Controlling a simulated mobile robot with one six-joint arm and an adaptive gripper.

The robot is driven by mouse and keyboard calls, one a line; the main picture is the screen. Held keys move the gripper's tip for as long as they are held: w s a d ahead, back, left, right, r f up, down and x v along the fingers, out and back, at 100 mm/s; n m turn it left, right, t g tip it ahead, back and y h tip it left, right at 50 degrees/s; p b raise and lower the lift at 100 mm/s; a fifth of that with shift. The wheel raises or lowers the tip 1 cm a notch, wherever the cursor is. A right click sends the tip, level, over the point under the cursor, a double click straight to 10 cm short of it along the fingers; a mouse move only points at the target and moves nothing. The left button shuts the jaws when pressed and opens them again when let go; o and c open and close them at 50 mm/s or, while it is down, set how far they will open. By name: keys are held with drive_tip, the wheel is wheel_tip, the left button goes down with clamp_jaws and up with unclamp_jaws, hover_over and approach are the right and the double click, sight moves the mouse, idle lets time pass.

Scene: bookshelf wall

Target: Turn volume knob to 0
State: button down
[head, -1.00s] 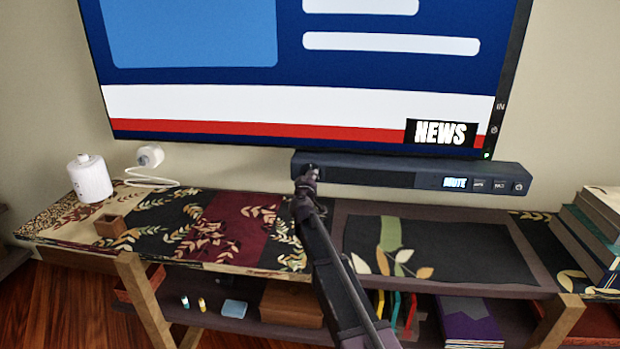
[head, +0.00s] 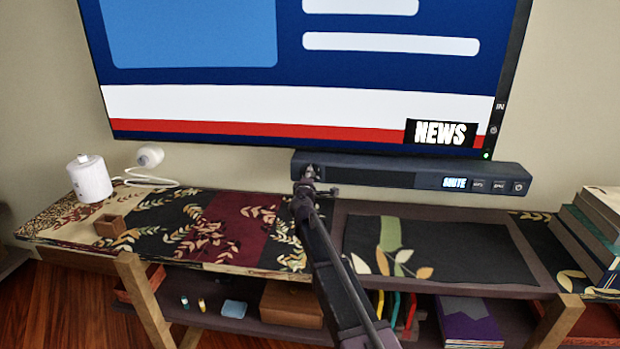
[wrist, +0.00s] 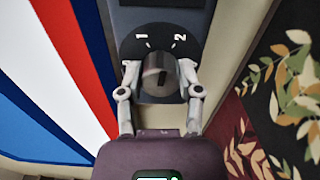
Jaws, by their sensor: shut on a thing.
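A dark soundbar (head: 385,172) hangs under the TV, and its small display (head: 454,183) appears to read "MUTE". The round grey volume knob (wrist: 160,86) is on the soundbar's left end, on a dark dial plate with the numbers 1 and 2 visible. A dark pointer mark shows on the knob's face; the lower part of the dial, including any 0, is hidden by my gripper. My gripper (wrist: 160,72) is shut on the knob, with one finger on each side. In the head view my gripper (head: 307,178) is at the soundbar's left end and hides the knob.
The TV (head: 300,100) is close above the soundbar. Below is a cabinet top with patterned cloths (head: 430,250). A white cylinder (head: 90,178), a small brown box (head: 110,226) and stacked books (head: 590,230) stand near its ends. The cloth area beneath the soundbar is clear.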

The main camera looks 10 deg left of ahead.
drive_tip(key=n, duration=0.5)
drive_tip(key=shift+w+n, duration=0.2)
drive_tip(key=shift+n, duration=0.1)
drive_tip(key=n, duration=1.4)
drive_tip(key=shift+c, duration=1.4)
unclamp_jaws()
drive_tip(key=shift+s, duration=0.1)
drive_tip(key=shift+s, duration=0.15)
